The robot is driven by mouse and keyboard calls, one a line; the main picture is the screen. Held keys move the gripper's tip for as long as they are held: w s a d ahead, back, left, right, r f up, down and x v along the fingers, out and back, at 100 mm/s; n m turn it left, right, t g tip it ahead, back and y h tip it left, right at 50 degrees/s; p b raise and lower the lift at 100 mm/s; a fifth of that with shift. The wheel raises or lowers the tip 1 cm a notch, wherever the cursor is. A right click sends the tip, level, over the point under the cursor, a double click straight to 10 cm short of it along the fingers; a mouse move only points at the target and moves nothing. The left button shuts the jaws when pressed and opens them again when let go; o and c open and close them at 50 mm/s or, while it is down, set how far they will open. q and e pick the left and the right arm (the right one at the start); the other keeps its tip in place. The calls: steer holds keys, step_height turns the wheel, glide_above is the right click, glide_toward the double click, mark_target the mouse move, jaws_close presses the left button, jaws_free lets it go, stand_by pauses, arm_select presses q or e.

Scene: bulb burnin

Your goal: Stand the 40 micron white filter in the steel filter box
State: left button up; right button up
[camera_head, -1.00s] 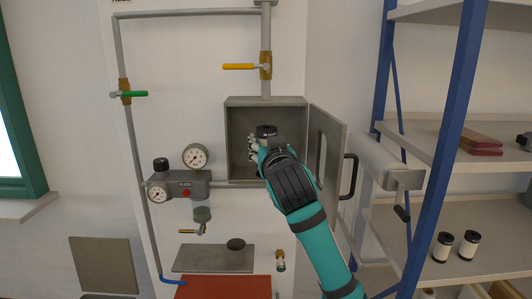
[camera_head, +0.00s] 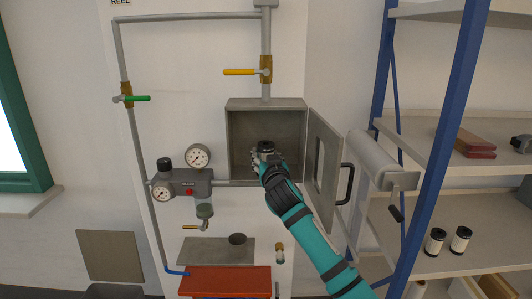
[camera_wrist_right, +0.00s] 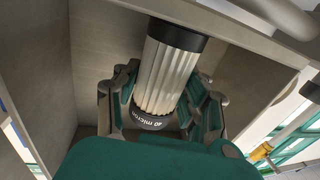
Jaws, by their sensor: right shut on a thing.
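The steel filter box (camera_head: 240,135) is mounted on the white panel, with its door (camera_head: 323,165) swung open to the right. My right gripper (camera_head: 264,158) is inside the box opening, shut on the white filter. In the right wrist view the filter (camera_wrist_right: 168,68) is pleated and white with black end caps; its lower cap reads "40 micron". The gripper fingers (camera_wrist_right: 160,105) lie on either side of it. My left gripper is not in view.
Two similar filters (camera_head: 435,241) stand on the blue rack's lower shelf at right. A yellow-handled valve (camera_head: 240,72) is above the box. Gauges (camera_head: 197,157) and a grey regulator (camera_head: 185,182) are to its left.

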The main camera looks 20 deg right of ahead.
stand_by(0.3)
steer(key=o, duration=1.2)
steer(key=shift+w+f, duration=0.1)
steer(key=shift+f, duration=0.05)
steer(key=shift+r, duration=0.25)
steer(key=shift+s+f, duration=0.2)
steer(key=shift+s, duration=0.15)
steer(key=shift+s+a+r+b, duration=0.15)
steer(key=shift+s+b, duration=0.45)
steer(key=shift+s, duration=1.3)
steer(key=shift+s+a+f+b, duration=0.1)
steer(key=shift+s+a+b, duration=0.3)
steer(key=shift+s, duration=1.5)
steer(key=shift+s+a+r+b, duration=0.1)
steer(key=shift+s+b, duration=0.65)
steer(key=shift+s, duration=1.15)
